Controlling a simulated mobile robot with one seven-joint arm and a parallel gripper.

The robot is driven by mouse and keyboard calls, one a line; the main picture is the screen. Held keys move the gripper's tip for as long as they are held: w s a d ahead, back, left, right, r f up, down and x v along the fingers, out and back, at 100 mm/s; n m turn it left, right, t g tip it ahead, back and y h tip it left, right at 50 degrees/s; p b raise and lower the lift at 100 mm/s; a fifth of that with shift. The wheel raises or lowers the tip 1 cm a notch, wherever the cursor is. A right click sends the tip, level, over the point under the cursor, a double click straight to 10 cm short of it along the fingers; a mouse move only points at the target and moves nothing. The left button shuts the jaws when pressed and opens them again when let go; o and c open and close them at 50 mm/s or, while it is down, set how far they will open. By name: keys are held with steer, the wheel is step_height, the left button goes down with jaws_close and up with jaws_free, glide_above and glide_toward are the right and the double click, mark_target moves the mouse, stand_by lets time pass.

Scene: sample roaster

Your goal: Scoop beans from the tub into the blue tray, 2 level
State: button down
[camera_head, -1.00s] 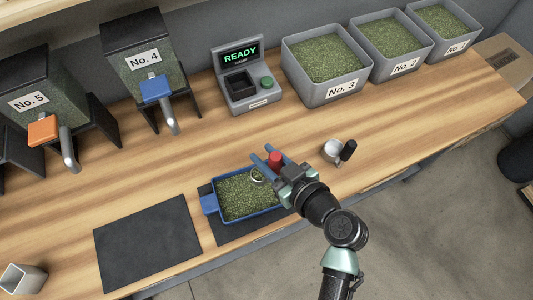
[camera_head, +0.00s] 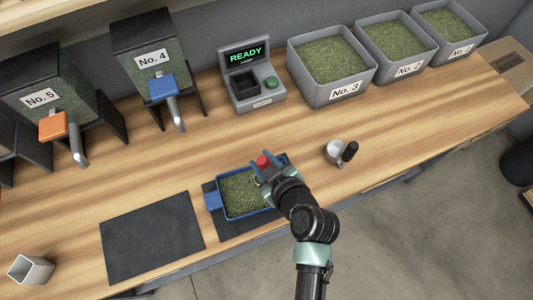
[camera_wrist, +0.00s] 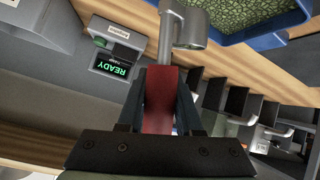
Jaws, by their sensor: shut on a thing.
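My gripper (camera_head: 264,168) is shut on the red handle of a metal scoop (camera_head: 262,162), above the right part of the blue tray. In the wrist view the red handle (camera_wrist: 158,102) stands between my fingers, and the metal cup (camera_wrist: 190,30) is beyond it; whether it holds beans is not visible. The blue tray (camera_head: 213,201) lies on a dark mat and holds green beans; its edge also shows in the wrist view (camera_wrist: 262,42). In the head view my gripper hides the cup and the tray's right end. Grey bean tubs No. 3 (camera_head: 343,92), No. 2 (camera_head: 407,70) and No. 1 (camera_head: 460,50) stand at the back right.
A READY terminal (camera_head: 250,82) stands at the back. Dispensers No. 4 (camera_head: 152,58) and No. 5 (camera_head: 42,97) are at the left. A small metal cup with a black handle (camera_head: 335,151) stands right of the tray. An empty dark mat (camera_head: 150,237) lies left; a grey container (camera_head: 30,270) is front left.

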steer(key=a+f+n+g+h, duration=0.1)
steer(key=h, duration=0.2)
steer(key=w+a+f+n+g+h+p, duration=0.1)
steer(key=a+f+n+h, duration=0.1)
steer(key=h, duration=0.1)
steer(key=a+f+n+g+h+p, duration=0.1)
steer(key=a+f+h, duration=0.1)
steer(key=h, duration=0.1)
steer(key=shift+w+a+f+n+h, duration=0.15)
steer(key=shift+w+f+n+h, duration=0.1)
steer(key=shift+n+h, duration=0.15)
steer(key=h+b, duration=0.1)
steer(key=f+n+h+b, duration=0.1)
steer(key=b, duration=0.1)
steer(key=shift+a+f, duration=0.2)
steer(key=shift+a, duration=0.1)
steer(key=h+b, duration=0.1)
steer(key=f+n+h+b, duration=0.1)
steer(key=h+b, duration=0.1)
steer(key=b, duration=0.1)
steer(key=shift+w+a+f+n, duration=0.1)
steer(key=shift+a+f+n, duration=0.15)
steer(key=shift+n, duration=0.15)
steer(key=shift+h, duration=0.4)
stand_by(1.2)
